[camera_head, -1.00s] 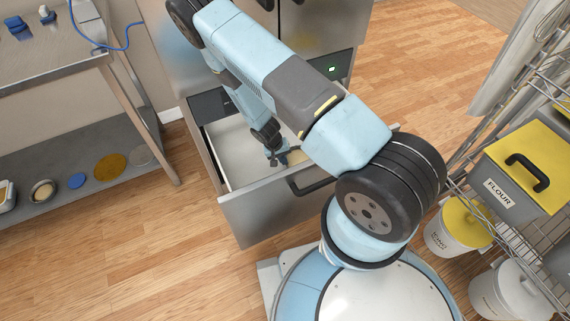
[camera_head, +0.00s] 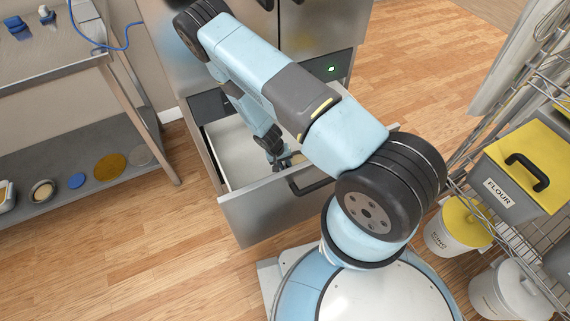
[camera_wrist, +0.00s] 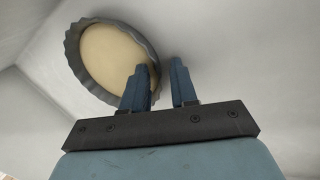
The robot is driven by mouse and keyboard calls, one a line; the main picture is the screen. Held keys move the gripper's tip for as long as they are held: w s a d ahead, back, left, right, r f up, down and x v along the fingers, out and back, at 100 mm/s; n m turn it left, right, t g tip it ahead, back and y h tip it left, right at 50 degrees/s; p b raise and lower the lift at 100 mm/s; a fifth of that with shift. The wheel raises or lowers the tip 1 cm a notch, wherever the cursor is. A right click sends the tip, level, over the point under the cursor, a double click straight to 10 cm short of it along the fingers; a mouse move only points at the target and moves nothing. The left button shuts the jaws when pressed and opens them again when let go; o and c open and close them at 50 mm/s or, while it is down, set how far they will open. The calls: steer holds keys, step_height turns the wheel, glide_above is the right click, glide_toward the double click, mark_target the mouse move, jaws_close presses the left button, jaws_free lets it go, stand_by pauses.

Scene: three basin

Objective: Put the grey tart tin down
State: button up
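The grey tart tin (camera_wrist: 73,61) has a fluted rim and a pale filling. In the wrist view it lies in the pale drawer, left of and beyond the fingertips. My gripper (camera_wrist: 158,72) is open around the near right part of its rim. One finger overlaps the tin's filling side, and the other stands outside the rim with a gap to it. In the head view my gripper (camera_head: 281,162) is low inside the open drawer (camera_head: 235,150), and the tin is mostly hidden by my arm. I cannot tell whether the tin rests fully on the drawer floor.
The drawer's steel front (camera_head: 262,208) and side walls surround my gripper. A steel table with a lower shelf (camera_head: 100,140) holding several small items stands left. A wire rack (camera_head: 545,225) with a flour bin (camera_head: 525,165) stands right.

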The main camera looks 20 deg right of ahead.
steer(key=w+a+r+y, duration=0.1)
steer(key=w+a+r, duration=0.1)
steer(key=r, duration=1.4)
steer(key=w+a+r+y, duration=0.1)
steer(key=w+a+r, duration=0.15)
steer(key=r, duration=1.35)
steer(key=s+d+r+t+y, duration=0.1)
steer(key=s+d+r, duration=0.1)
steer(key=r, duration=0.8)
steer(key=s+d+r+t, duration=0.1)
steer(key=d+r, duration=0.1)
steer(key=r, duration=0.7)
steer(key=s+d+r+t, duration=0.2)
steer(key=s+r, duration=0.9)
steer(key=s+d+r+n+t, duration=0.1)
steer(key=s+d+r, duration=0.2)
steer(key=s+r, duration=0.8)
steer(key=shift+s+d+t, duration=0.35)
steer(key=shift+s+t, duration=0.05)
steer(key=shift+s, duration=0.3)
steer(key=shift+c, duration=0.4)
